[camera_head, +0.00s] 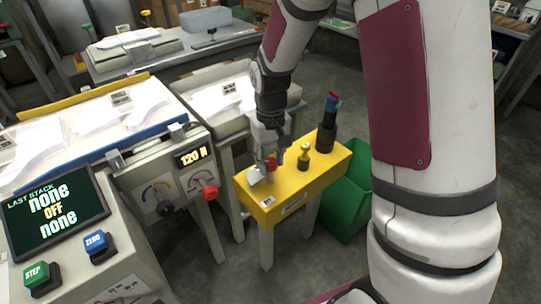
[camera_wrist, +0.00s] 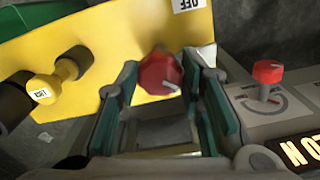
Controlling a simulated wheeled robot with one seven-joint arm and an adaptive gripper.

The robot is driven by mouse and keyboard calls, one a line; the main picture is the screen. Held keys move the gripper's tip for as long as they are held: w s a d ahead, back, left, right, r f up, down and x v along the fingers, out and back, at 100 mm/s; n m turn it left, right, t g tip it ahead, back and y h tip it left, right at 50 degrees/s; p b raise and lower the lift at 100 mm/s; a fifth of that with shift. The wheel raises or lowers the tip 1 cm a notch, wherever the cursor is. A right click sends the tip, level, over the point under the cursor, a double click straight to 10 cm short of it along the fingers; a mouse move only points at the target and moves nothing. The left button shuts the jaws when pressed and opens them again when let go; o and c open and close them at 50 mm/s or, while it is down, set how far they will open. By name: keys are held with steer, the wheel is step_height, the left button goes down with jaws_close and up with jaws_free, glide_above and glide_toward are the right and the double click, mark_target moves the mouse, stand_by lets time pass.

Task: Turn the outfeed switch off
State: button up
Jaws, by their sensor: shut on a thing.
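The yellow switch box (camera_head: 315,182) stands right of the grey machine, with a small white label reading OFF (camera_wrist: 187,4) near one end. A red switch knob (camera_wrist: 160,73) sits on the box between the fingers of my gripper (camera_wrist: 163,110). In the head view the red knob (camera_head: 271,162) is partly covered by my gripper (camera_head: 277,167). My gripper points down over the left part of the box and is shut on the red knob. The exact contact and the knob's lower part are hidden.
A brass-yellow knob (camera_head: 304,157) and a dark post (camera_head: 327,125) stand farther along the box. A green bin (camera_head: 348,205) stands behind the box.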

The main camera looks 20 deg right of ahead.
steer(key=n+p, duration=0.2)
steer(key=n, duration=0.2)
steer(key=shift+r+n, duration=0.1)
steer(key=shift+n, duration=0.2)
steer(key=shift+n+p, duration=1.2)
steer(key=shift+n, duration=0.6)
steer(key=o, duration=1.2)
steer(key=shift+c, duration=0.2)
step_height(320, 180, up, 12)
